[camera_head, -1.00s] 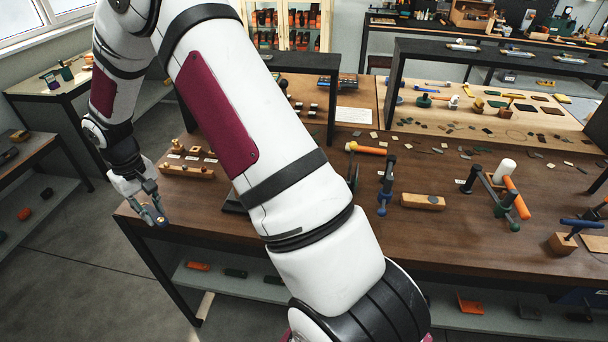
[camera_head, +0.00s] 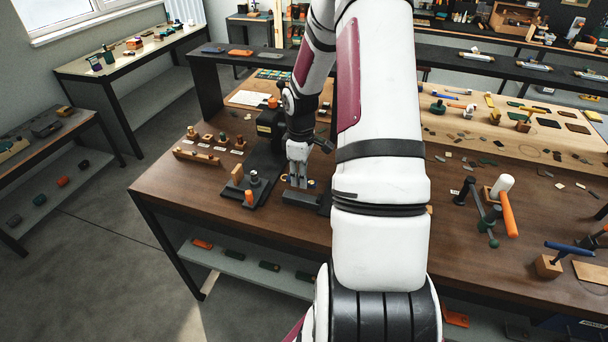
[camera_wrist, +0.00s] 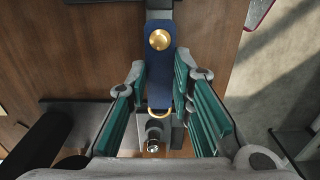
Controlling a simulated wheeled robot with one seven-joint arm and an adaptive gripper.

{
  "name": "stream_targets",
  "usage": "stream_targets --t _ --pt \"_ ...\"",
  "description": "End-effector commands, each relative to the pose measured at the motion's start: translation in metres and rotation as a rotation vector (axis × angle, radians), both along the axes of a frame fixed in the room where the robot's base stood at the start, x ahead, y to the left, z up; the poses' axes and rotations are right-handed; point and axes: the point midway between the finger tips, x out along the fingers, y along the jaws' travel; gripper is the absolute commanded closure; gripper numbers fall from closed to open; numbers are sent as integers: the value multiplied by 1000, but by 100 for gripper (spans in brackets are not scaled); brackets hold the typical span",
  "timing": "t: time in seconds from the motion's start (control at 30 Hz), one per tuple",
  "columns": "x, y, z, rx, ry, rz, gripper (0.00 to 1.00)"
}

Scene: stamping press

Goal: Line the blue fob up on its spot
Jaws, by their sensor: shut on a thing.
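The blue fob (camera_wrist: 161,75) is a strip with a round brass rivet near its far end and a brass ring (camera_wrist: 160,113) at its near end, in the wrist view. My gripper (camera_wrist: 160,68) is shut on the fob between its teal-lined fingers. A grey bar-like part (camera_wrist: 160,5) shows past the fob's far end; I cannot tell whether they touch. In the head view my gripper (camera_head: 298,180) points down just above a dark block (camera_head: 302,198) beside the press. The fob's spot is not clearly seen, being hidden by the fob and fingers.
The black press (camera_head: 268,128) stands left of my gripper, with a dark base plate (camera_head: 262,180) in front. A wooden rack of stamps (camera_head: 196,156) lies further left. The front left of the brown bench (camera_head: 165,185) is clear. My arm hides the bench to the right.

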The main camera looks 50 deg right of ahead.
Motion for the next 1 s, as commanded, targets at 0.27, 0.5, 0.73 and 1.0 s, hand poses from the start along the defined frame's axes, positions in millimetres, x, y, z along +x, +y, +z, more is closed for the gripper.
stream_targets --t 0.27,0.5,0.73,1.0 --pt "-1 -1 0 0 0 4 99" --pt "-3 -1 1 0 0 4 99" --pt "-1 0 -19 1 2 3 99" --pt "-1 -1 -35 0 0 2 99"
